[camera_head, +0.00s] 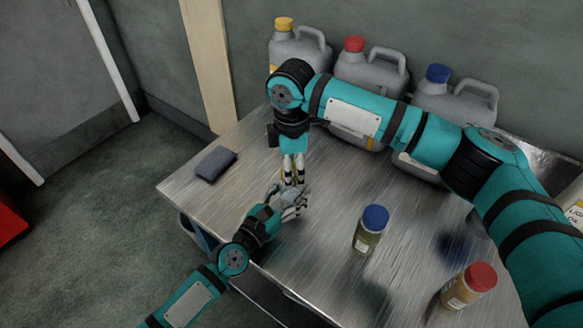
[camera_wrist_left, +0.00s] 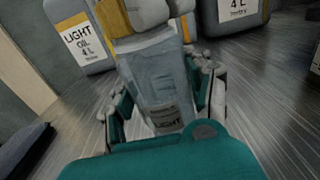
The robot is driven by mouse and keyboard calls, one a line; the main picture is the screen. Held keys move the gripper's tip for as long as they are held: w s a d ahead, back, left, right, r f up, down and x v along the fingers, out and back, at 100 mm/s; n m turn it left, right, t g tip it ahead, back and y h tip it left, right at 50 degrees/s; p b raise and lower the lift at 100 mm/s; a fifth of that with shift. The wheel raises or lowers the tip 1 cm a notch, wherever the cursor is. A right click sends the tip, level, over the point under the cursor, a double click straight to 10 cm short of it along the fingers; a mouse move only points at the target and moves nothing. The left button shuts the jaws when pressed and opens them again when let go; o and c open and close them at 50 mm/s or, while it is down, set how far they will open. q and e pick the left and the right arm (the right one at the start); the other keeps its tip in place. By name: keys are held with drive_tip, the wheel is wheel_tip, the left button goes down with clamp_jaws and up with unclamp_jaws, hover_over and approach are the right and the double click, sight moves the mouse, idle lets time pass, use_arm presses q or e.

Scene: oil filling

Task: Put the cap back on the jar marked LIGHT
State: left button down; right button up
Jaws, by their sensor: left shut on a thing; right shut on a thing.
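The jar marked LIGHT (camera_wrist_left: 155,85) is grey and translucent, with its label low on its side. It stands between the fingers of my left gripper (camera_head: 291,206), which is shut on it at the table's left front part. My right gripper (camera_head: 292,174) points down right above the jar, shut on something. In the left wrist view yellow shows on both sides of its grey fingers (camera_wrist_left: 145,18), and this looks like the yellow cap (camera_wrist_left: 113,17). The fingers hide most of the cap, so I cannot tell whether it touches the jar's rim.
Jugs with yellow (camera_head: 284,23), red (camera_head: 354,43) and blue (camera_head: 439,73) caps stand along the back. A blue-capped jar (camera_head: 369,238) and a red-capped jar (camera_head: 466,289) stand to the right. A dark flat object (camera_head: 215,163) lies at the table's left edge. My right arm spans the table.

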drive_tip(key=m, duration=0.5)
drive_tip(key=shift+s+a, duration=0.1)
drive_tip(key=m, duration=0.3)
drive_tip(key=o, duration=1.3)
drive_tip(key=shift+r, duration=2.25)
drive_tip(key=shift+c, duration=0.3)
